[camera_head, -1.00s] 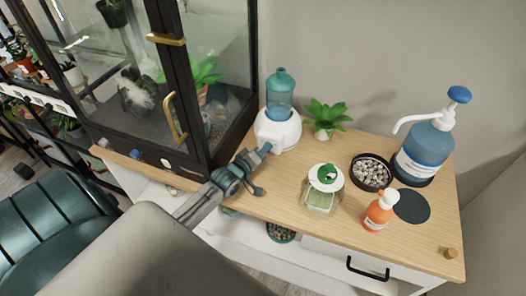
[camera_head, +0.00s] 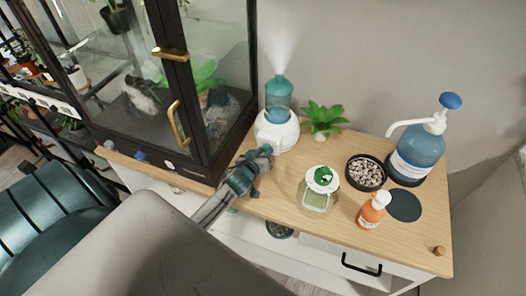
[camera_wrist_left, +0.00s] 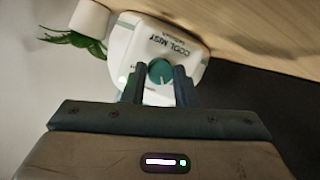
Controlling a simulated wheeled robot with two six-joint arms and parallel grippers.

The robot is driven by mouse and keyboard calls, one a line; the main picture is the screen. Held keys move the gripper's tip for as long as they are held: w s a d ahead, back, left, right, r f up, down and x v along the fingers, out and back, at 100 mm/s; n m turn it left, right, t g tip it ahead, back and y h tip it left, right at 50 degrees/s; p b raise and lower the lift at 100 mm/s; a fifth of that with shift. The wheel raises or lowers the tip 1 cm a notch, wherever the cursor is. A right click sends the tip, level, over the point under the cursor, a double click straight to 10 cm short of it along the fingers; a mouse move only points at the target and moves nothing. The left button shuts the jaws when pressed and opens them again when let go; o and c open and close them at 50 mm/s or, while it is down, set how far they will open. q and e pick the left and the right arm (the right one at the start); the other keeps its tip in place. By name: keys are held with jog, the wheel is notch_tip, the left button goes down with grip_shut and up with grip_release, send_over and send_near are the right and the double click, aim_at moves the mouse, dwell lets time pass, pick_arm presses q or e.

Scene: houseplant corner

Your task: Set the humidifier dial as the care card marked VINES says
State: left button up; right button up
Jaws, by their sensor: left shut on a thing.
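The humidifier (camera_head: 276,131) has a white base and a teal tank, and stands on the wooden top beside the glass cabinet. Pale mist rises from it. In the left wrist view its white front (camera_wrist_left: 190,47) reads COOL MIST, with a round teal dial (camera_wrist_left: 159,71) below the words. My left gripper (camera_head: 266,150) is at the humidifier's front. In the left wrist view its fingers (camera_wrist_left: 160,82) are shut on the dial, one on each side. The dial's marks are too small to read. I see no readable care card marked VINES. My right gripper is out of view.
A green plant (camera_head: 323,118) stands right of the humidifier. A green-lidded jar (camera_head: 319,197), a bowl of pebbles (camera_head: 366,172), an orange bottle (camera_head: 372,210) and a blue pump bottle (camera_head: 418,150) stand further right. The glass cabinet (camera_head: 205,160) is close on the left.

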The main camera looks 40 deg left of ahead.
pick_arm(q)
jog(key=m+y+b, duration=0.1)
jog(key=m, duration=0.1)
jog(key=shift+d+f+m+b, duration=0.1)
jog(key=shift+m+b, duration=0.2)
jog(key=shift+m+y+b, duration=0.6)
jog(key=shift+m+y, duration=0.3)
jog(key=shift+w+d+g, duration=0.1)
jog(key=shift+g, duration=0.2)
jog(key=o, duration=1)
jog(key=shift+s+d, duration=0.1)
jog(key=shift+s, duration=0.3)
jog(key=b+v, duration=0.2)
jog(key=v, duration=0.8)
